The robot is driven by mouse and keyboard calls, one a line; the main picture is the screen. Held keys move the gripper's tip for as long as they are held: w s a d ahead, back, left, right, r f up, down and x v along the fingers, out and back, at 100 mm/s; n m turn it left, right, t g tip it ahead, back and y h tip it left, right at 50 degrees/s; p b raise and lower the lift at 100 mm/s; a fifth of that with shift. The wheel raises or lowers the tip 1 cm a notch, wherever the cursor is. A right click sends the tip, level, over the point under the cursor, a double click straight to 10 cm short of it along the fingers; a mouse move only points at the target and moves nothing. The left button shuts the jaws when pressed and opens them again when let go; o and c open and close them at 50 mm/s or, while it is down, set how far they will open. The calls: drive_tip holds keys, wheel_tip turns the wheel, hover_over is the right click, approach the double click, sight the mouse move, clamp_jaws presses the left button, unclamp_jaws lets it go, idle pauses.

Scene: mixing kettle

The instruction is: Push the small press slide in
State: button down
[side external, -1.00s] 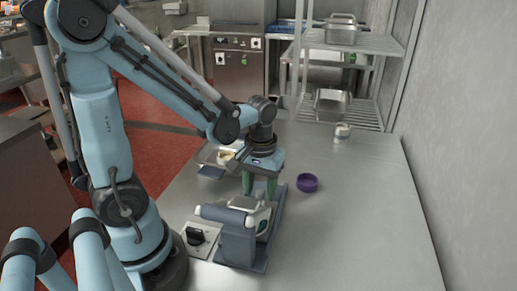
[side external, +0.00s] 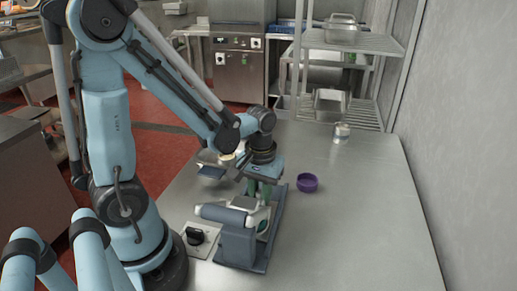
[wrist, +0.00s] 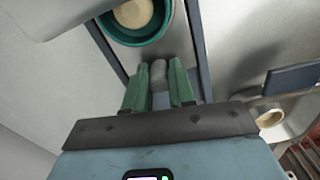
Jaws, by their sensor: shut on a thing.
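The small press (side external: 237,245) stands on the steel table, with a grey roller-like bar across its top and a blue-grey rail base (side external: 277,222). My gripper (side external: 262,198) is low over the far end of the press. In the wrist view, its green fingers (wrist: 158,88) are shut on a small grey handle (wrist: 158,74) of the slide, one finger on each side. A green round dish (wrist: 165,22) with a pale dough-like piece (wrist: 133,13) sits between the rails just beyond the handle. In the side view my gripper partly hides the slide and handle.
A purple ring (side external: 307,182) lies right of the press. A small tin (side external: 341,131) stands farther back. A box with a black knob (side external: 196,238) is left of the press. The table's right side is clear, beside a wall.

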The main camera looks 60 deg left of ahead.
drive_tip(key=shift+s, duration=0.1)
drive_tip(key=shift+s+d, duration=1.2)
drive_tip(key=shift+d, duration=0.1)
drive_tip(key=c, duration=0.9)
unclamp_jaws()
drive_tip(key=shift+c, duration=0.2)
drive_tip(key=shift+w+a, duration=0.1)
wheel_tip(320, 180, up, 12)
